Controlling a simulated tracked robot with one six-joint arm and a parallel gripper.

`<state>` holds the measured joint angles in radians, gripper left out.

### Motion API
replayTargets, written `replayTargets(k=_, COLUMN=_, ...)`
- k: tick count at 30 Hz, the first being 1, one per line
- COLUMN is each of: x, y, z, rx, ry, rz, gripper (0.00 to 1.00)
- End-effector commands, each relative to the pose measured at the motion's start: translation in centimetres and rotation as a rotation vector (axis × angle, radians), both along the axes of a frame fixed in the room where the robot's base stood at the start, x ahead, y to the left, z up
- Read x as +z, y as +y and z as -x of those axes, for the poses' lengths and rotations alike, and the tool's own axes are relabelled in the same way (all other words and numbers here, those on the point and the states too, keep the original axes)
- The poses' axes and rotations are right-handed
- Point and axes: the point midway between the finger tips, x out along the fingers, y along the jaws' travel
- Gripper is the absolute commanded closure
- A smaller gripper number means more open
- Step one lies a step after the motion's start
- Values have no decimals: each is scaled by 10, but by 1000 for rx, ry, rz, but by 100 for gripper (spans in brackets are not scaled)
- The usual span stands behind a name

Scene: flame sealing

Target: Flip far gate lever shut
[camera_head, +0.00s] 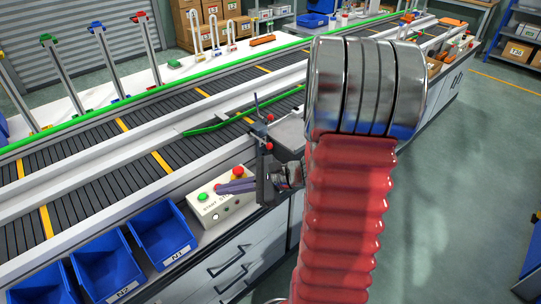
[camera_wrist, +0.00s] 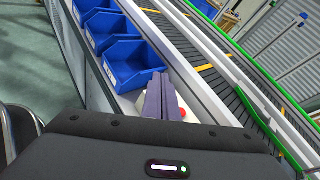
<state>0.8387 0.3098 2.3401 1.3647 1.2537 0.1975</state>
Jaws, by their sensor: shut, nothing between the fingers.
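A slim dark upright (camera_head: 257,106) with small red fittings (camera_head: 269,118) stands at the near edge of the conveyor in the head view. A green bar (camera_head: 215,126) beside it slants over the belt. I cannot tell which part is the far gate lever, and no lever is clear in the wrist view. My gripper (camera_head: 221,188) is shut and empty, its purple fingers pointing left over the start/stop box, left of and below the upright. The closed fingers also show in the wrist view (camera_wrist: 161,78). My arm hides the area right of the upright.
The control box (camera_head: 211,210) has green and red buttons, close under my fingers. Blue bins (camera_head: 161,236) stand to its left. The conveyor (camera_head: 100,176) runs diagonally behind, with a green rail (camera_head: 105,105) and tall posts beyond. Open floor (camera_head: 440,200) lies at the right.

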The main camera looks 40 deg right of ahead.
Motion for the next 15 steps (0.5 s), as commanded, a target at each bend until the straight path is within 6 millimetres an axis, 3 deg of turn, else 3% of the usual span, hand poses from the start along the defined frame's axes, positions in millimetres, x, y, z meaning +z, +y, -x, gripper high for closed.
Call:
replayTargets(k=8, x=-38, y=-100, z=-7, rx=-378, ry=2, rz=-267, gripper=100)
replayTargets(k=15, x=-80, y=-191, z=13, rx=-702, ry=-24, rz=-465, gripper=100)
